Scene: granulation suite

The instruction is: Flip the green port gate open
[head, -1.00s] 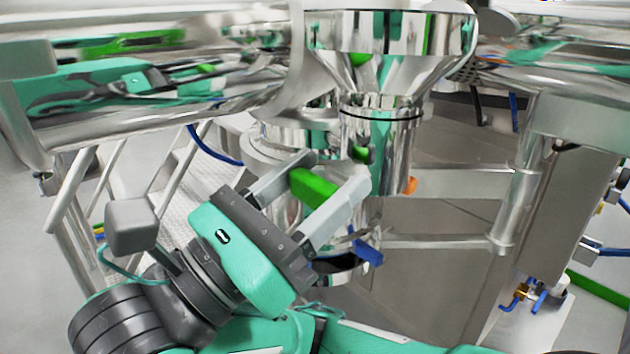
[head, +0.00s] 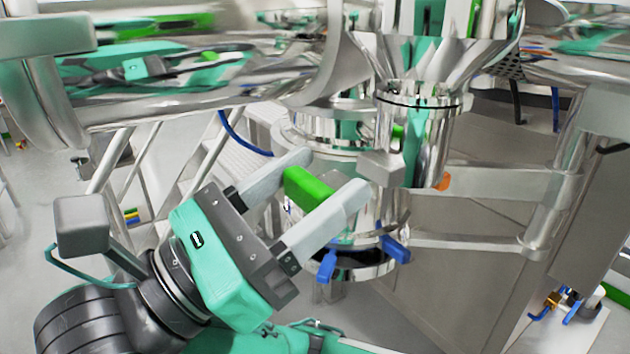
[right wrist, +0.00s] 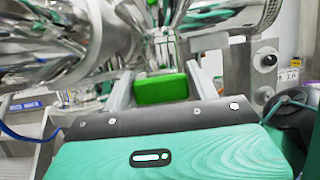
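The green port gate (head: 310,187) shows as a bright green block in front of the shiny steel column under the hopper. My right gripper (head: 333,171) reaches up to it from the lower left. Its two pale fingers are apart, one on each side of the green block. In the right wrist view the green block (right wrist: 160,89) sits between the fingers, with a visible gap at each side. The gate's mounting and far side are hidden. My left gripper is not in view.
A steel outlet pipe (head: 418,130) hangs below the hopper. A grey block (head: 381,167) is just beyond the right fingertips. Blue levers (head: 395,248) stick out from the lower flange. Steel rails and a stair (head: 225,160) stand at the left, a steel cabinet at the right.

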